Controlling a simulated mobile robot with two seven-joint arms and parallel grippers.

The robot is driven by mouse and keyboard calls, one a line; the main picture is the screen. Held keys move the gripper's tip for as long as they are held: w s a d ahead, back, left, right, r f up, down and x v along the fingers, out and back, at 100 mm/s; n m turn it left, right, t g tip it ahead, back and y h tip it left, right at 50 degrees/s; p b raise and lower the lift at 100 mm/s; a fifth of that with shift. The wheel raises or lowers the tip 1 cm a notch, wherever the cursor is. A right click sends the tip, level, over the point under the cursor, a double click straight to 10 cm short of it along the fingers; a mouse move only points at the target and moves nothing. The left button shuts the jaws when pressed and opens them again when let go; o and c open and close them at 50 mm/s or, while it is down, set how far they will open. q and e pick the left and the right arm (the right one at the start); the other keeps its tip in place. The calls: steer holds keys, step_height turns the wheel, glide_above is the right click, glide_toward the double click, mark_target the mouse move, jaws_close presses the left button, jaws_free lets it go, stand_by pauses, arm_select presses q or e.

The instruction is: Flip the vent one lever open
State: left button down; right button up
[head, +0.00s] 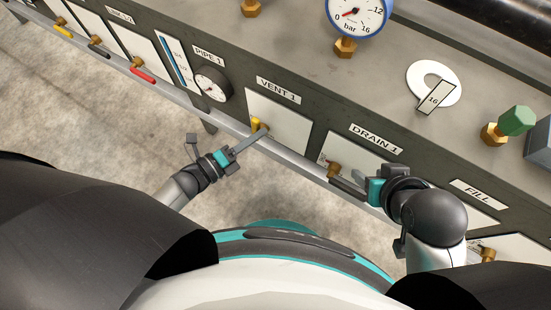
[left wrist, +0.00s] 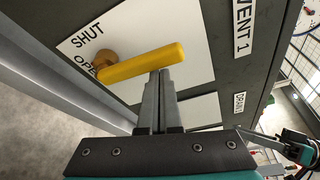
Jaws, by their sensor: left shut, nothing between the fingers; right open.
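The vent one lever is a yellow handle (head: 257,125) on a white plate (head: 283,125) under the VENT 1 label (head: 279,90). In the left wrist view the yellow handle (left wrist: 150,61) extends right from its brass pivot (left wrist: 106,58), and its left end partly covers the OPEN marking. The SHUT marking (left wrist: 86,36) is clear. My left gripper (head: 264,130) is shut and empty, its fingertips (left wrist: 160,74) at the handle's lower side; I cannot tell whether they touch. My right gripper (head: 356,182) is open beside the dark DRAIN 1 lever (head: 346,188).
The panel's grey front rail (head: 300,163) runs below the levers. Red (head: 143,75), black and yellow levers sit further left. The PIPE 1 gauge (head: 211,83) is left of the vent plate. A tag (head: 436,97) and a green-topped valve (head: 515,121) stand on top. Bare floor lies in front.

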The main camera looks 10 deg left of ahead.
arm_select(q)
steer(key=shift+w+a+r, duration=0.15)
steer(key=shift+w+a, duration=0.1)
steer(key=shift+a, duration=0.25)
stand_by(0.3)
